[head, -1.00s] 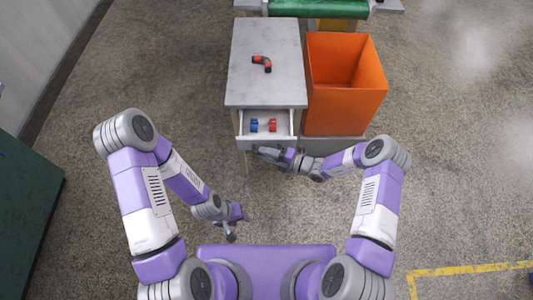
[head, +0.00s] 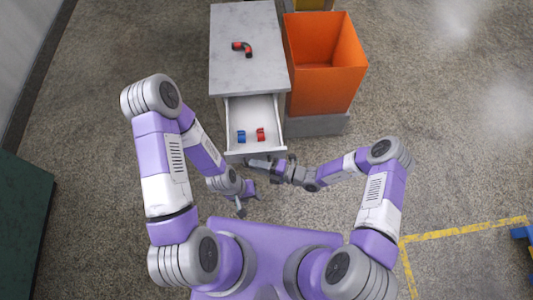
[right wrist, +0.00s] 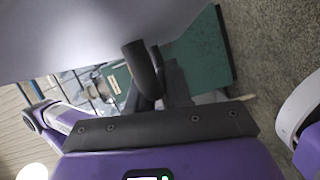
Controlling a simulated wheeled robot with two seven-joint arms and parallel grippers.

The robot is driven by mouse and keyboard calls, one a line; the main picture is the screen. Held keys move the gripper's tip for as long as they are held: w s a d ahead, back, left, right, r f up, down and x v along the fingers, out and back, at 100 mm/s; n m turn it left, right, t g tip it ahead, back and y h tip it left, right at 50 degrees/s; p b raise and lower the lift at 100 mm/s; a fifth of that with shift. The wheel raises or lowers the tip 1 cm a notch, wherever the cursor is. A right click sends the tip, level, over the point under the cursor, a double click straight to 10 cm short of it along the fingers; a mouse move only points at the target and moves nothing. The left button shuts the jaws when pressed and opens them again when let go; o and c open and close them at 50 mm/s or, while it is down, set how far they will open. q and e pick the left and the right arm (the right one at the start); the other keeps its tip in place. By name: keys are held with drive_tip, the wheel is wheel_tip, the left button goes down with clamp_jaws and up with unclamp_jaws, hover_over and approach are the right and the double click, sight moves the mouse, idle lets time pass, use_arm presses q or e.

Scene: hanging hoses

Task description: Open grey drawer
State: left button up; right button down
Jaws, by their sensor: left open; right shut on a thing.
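The grey drawer (head: 254,108) is pulled well out of the grey cabinet (head: 248,60). A blue piece (head: 241,136) and a red piece (head: 260,134) lie on its floor near the front. In the right wrist view, the dark fingers (right wrist: 152,75) are against a grey panel (right wrist: 90,35). My left gripper (head: 247,204) is open and empty, in front of and below the drawer, apart from it.
A black and red bent hose (head: 243,48) lies on the cabinet top. An orange bin (head: 325,90) stands right of the cabinet on a grey base. A dark green object (head: 20,215) is at the left.

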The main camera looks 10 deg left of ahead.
drive_tip(key=shift+s+f, duration=0.1)
drive_tip(key=shift+f, duration=0.1)
drive_tip(key=c, duration=1.1)
unclamp_jaws()
drive_tip(key=shift+r, duration=0.1)
drive_tip(key=shift+d, duration=0.15)
drive_tip(key=d, duration=0.5)
drive_tip(key=s+d+p, duration=0.1)
drive_tip(key=d, duration=0.1)
drive_tip(key=shift+d+r, duration=0.15)
drive_tip(key=shift+r, duration=0.15)
